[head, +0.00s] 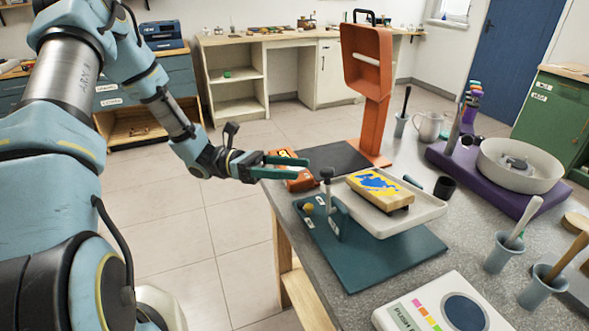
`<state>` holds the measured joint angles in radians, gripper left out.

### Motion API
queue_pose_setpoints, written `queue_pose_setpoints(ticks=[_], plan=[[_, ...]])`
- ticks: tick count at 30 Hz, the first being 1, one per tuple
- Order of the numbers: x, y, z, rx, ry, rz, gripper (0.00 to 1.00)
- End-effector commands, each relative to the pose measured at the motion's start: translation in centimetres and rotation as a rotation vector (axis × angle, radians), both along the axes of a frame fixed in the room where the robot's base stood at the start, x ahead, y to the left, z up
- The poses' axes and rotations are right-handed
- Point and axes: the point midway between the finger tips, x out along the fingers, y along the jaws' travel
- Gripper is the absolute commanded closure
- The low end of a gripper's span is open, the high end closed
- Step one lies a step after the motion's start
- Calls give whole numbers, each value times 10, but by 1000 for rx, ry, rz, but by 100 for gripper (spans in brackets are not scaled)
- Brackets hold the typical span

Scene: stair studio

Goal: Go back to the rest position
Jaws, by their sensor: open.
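My gripper (290,167) shows in the head view at the left edge of the grey table (418,262). Its two green fingers are apart, with nothing seen between them. It is held out level, above or beside an orange-red object (299,183) near the table's corner; whether it touches that object I cannot tell. My arm reaches in from the left, bent at the elbow.
A teal stand (385,258) bears a white tray (425,212) with a yellow-and-blue block (380,188). An orange upright stand (373,125) rises behind. A purple base (500,192) with a white bowl (545,172) stands right. Open tiled floor (225,225) lies left.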

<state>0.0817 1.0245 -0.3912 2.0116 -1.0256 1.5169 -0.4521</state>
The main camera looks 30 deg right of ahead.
Motion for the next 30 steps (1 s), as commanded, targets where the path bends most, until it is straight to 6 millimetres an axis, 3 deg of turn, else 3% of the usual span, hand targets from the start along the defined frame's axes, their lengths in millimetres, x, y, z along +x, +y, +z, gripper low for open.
queue_pose_setpoints(ticks=[9,14,18,23,30], plan=[[-2,2,-1,9,-20,-5,35],[-13,25,-9,85,-205,-59,35],[-20,73,-26,199,-521,-154,35],[-12,139,-38,311,-899,-282,35],[21,234,-24,423,-1437,-491,35]])
